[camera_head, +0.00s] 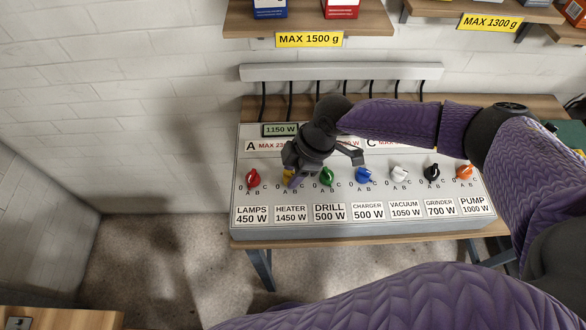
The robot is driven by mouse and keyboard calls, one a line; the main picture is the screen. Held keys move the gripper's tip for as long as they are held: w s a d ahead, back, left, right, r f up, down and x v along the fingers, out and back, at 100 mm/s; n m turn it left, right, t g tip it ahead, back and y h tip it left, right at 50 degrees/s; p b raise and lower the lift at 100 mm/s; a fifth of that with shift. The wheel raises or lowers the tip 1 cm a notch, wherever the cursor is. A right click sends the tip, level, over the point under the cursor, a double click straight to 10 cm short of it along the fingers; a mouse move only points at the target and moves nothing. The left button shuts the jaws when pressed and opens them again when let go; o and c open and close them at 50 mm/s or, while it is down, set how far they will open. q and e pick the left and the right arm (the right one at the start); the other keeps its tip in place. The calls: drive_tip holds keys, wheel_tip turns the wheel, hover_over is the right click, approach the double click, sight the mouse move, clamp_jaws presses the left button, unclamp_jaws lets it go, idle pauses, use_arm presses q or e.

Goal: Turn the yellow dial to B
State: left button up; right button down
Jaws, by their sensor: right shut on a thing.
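The yellow dial (287,176) is second from the left in the row on the control panel, above the HEATER 1450 W label (291,214). Marks 0, A, B and C are printed around it. My right gripper (293,178) reaches down over the panel from the right and is shut on the yellow dial. Its fingers and body cover much of the dial, so I cannot tell which letter it points to. My left gripper is not in view.
A red dial (253,178) and a green dial (327,177) flank the yellow one; blue, white, black and orange dials are farther right. A small display (280,130) reads 1150 W. Shelves with boxes hang above. The floor in front is clear.

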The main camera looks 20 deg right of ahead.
drive_tip(key=shift+r+m+p, duration=0.2)
drive_tip(key=shift+m+p, duration=0.2)
drive_tip(key=shift+p, duration=0.4)
drive_tip(key=m+t+p, duration=0.1)
drive_tip(key=m+p, duration=0.2)
drive_tip(key=p, duration=0.2)
drive_tip(key=shift+s+m+t, duration=0.15)
drive_tip(key=shift+m+t, duration=0.25)
drive_tip(key=shift+a+m+t+h+p, duration=0.15)
drive_tip(key=shift+m+t+h+p, duration=0.3)
drive_tip(key=shift+m+p, duration=0.7)
drive_tip(key=shift+f+m+p, duration=0.15)
drive_tip(key=shift+m+p, duration=0.25)
drive_tip(key=shift+m, duration=0.05)
drive_tip(key=shift+h, duration=0.25)
drive_tip(key=shift+c, duration=1.6)
unclamp_jaws()
